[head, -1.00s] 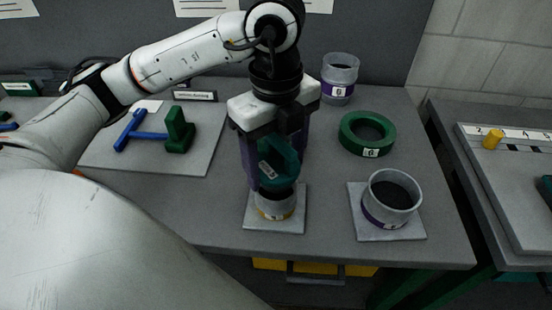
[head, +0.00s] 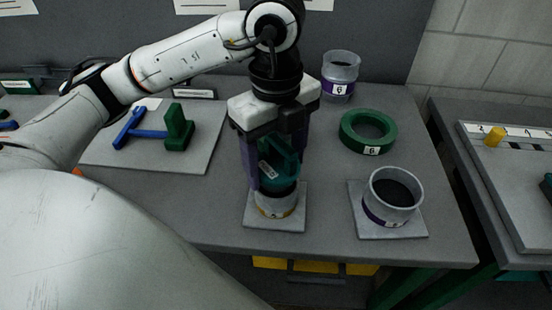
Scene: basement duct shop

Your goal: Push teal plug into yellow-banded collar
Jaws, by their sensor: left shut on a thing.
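The teal plug (head: 281,168) is a round piece with a raised handle and a small pale label. My left gripper (head: 276,178) points down and is shut on it. The yellow-banded collar (head: 277,204) is a grey ring on a square grey plate (head: 292,222) near the table's front edge. The plug is upright at the collar's mouth, directly above or partly in it; the fingers hide part of the rim, so I cannot tell how deep it sits. My right gripper is not in view.
A purple-banded collar (head: 392,214) stands on its plate to the right. A green ring (head: 349,139) and a purple-banded cup (head: 339,88) are behind it. A grey board (head: 199,160) with blue and green pieces lies at left. A side bench (head: 488,207) is at far right.

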